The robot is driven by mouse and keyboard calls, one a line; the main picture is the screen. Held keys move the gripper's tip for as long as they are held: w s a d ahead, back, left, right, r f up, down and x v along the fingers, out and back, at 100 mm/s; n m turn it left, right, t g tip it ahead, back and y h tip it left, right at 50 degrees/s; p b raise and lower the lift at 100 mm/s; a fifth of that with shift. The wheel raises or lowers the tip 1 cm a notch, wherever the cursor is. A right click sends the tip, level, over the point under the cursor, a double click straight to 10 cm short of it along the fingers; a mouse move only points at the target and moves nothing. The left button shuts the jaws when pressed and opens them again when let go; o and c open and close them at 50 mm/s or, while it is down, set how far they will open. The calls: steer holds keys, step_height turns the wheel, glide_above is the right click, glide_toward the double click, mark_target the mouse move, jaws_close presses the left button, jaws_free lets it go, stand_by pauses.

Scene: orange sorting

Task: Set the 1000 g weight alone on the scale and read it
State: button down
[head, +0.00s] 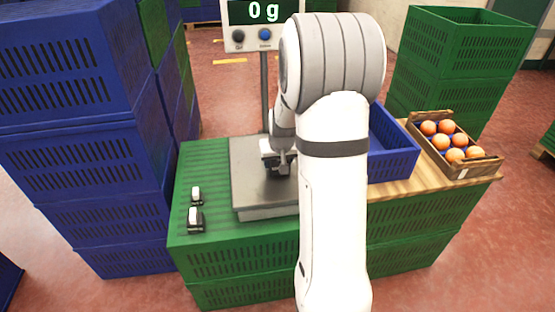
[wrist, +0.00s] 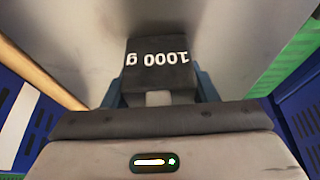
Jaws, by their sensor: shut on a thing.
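My gripper (head: 277,160) is over the metal plate of the scale (head: 250,190). In the wrist view my gripper (wrist: 158,92) is shut on the dark 1000 g weight (wrist: 158,72), whose white label appears upside down. The scale plate (wrist: 225,40) fills the background behind the weight. Whether the weight touches the plate cannot be told from the pictures. The scale's display (head: 263,11) reads 0 g. My arm hides the right part of the scale in the head view.
Two smaller weights (head: 195,219) (head: 196,195) stand on the green crate top left of the scale. A blue crate (head: 395,160) stands right of my arm, beside a wooden box of oranges (head: 484,166). Tall blue crates (head: 95,170) rise at the left.

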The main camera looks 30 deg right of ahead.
steer(key=c, duration=0.6)
jaws_free()
steer(key=shift+f, duration=0.1)
steer(key=p+v, duration=0.3)
steer(key=v, duration=0.8)
steer(key=s+a+r+n+g, duration=0.1)
steer(key=s+a, duration=0.4)
steer(key=s, duration=0.2)
steer(key=s+a+r+n+g, duration=0.1)
steer(key=s+a, duration=0.4)
steer(key=s, duration=0.2)
steer(key=s+a+r+n+g+y, duration=0.1)
steer(key=s+a, duration=0.4)
steer(key=s, duration=0.2)
steer(key=shift+s+a, duration=0.1)
steer(key=shift+s, duration=0.3)
